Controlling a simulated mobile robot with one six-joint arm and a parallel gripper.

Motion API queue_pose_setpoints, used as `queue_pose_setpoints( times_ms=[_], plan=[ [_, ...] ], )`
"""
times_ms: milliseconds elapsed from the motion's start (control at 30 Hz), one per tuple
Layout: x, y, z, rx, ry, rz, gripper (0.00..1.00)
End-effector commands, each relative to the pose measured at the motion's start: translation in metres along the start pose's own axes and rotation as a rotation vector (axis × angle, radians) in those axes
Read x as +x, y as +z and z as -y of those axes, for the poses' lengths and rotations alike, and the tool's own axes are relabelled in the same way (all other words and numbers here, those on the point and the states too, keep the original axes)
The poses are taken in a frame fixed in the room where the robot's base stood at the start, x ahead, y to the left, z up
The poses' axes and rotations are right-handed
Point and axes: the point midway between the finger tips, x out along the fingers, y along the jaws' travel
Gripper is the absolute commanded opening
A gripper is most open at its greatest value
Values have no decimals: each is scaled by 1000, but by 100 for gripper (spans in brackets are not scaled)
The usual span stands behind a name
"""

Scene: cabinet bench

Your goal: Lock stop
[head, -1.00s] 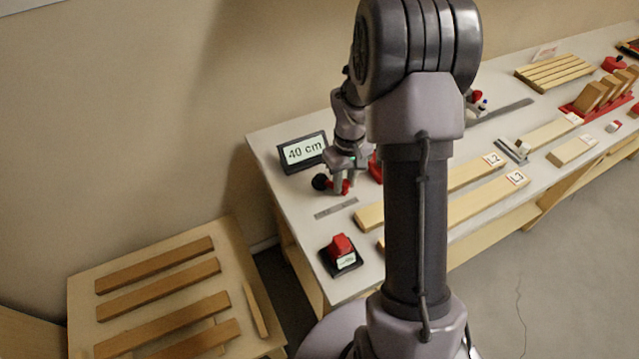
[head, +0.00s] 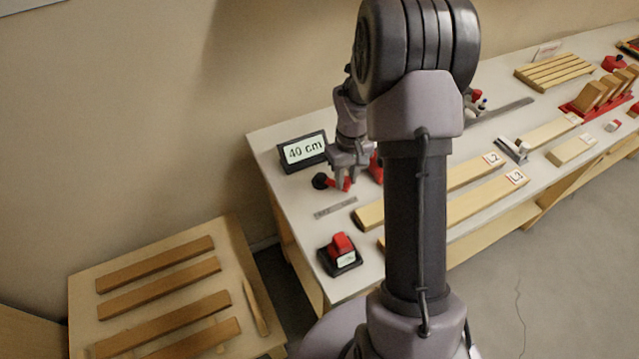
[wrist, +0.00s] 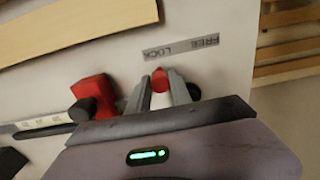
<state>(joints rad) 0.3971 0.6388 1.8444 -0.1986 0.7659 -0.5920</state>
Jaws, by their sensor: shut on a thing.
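A red lever (head: 346,185) of the stop lies beside a round black knob (head: 320,181) on the bench in the head view. My gripper (head: 343,178) is pointed down and shut on the red lever. In the wrist view the lever's red end (wrist: 160,79) shows between the two fingers (wrist: 162,90). A grey strip marked FREE and LOCK (wrist: 182,47) lies just beyond the fingertips; it also shows in the head view (head: 336,207). A larger red part (head: 376,168) stands right of my gripper, partly hidden by my arm.
A display reading 40 cm (head: 304,150) stands behind my gripper. A red button box (head: 341,254) sits near the front left bench corner. Boards marked L2 (head: 475,173) and L3 (head: 490,198) lie to the right. A slatted wooden stand (head: 250,250) is at left.

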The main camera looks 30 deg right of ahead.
Motion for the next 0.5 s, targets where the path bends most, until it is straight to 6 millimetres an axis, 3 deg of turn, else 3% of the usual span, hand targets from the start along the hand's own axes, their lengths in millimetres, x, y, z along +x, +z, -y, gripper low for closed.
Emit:
queue_pose_setpoints(
  times_ms=[33,133,167,500],
  plan=[
    [0,0,0,0,1,-1,29],
    [0,0,0,0,1,-1,49],
    [0,0,0,0,1,-1,51],
    [-4,0,0,0,0,-1,51]
  ],
)
